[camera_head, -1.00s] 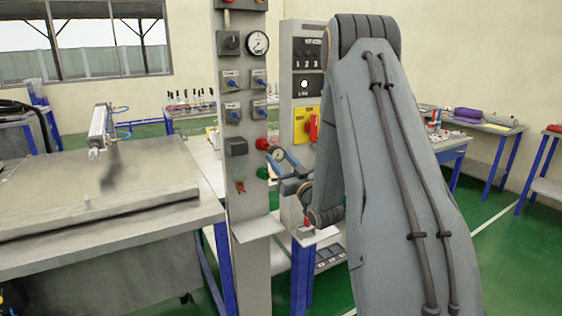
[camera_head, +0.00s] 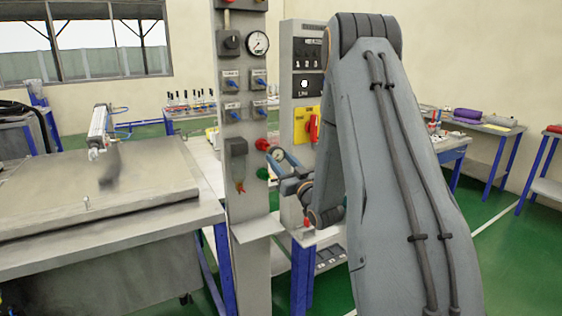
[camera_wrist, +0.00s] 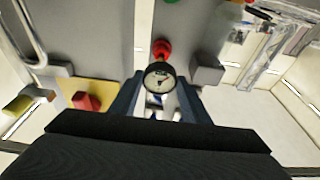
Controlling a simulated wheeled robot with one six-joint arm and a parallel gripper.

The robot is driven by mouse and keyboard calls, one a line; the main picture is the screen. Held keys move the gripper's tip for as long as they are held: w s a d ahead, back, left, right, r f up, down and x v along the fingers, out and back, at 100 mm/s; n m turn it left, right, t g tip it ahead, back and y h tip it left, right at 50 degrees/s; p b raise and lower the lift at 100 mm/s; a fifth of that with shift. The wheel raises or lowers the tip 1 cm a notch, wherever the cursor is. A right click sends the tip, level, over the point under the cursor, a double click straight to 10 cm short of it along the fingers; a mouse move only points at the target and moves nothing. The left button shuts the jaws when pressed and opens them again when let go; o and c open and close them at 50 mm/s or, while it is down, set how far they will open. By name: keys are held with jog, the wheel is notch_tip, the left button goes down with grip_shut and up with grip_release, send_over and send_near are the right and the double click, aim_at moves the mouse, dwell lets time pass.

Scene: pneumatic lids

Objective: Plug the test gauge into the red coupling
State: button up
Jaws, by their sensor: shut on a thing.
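The test gauge (camera_wrist: 160,78) is a round white dial with a dark rim, held between the two fingers of my gripper (camera_wrist: 158,92). The dial faces the wrist camera. The red coupling (camera_wrist: 161,47) shows just beyond the gauge's rim in the wrist view. In the head view the red coupling (camera_head: 261,144) sits on the grey panel post, with my gripper (camera_head: 281,157) and the small gauge (camera_head: 276,154) just right of and below it. The gauge's plug end is hidden, so I cannot tell whether it touches the coupling.
A green coupling (camera_head: 262,173) sits below the red one. A grey box (camera_head: 236,147) is left of it on the panel post (camera_head: 248,210). A yellow plate with a red switch (camera_head: 313,128) is on the right-hand cabinet. A workbench (camera_head: 110,195) stands at the left.

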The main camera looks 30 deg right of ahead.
jog(key=shift+w+a+b, duration=0.1)
jog(key=shift+w+b, duration=0.65)
jog(key=shift+w, duration=0.85)
jog(key=o, duration=1.2)
jog(key=shift+c, duration=0.2)
jog(key=shift+v, duration=3.45)
jog(key=shift+s, duration=0.1)
jog(key=b, duration=0.3)
send_near(278, 159)
jog(key=v, duration=0.3)
jog(key=shift+s, duration=0.15)
jog(key=shift+f, duration=0.1)
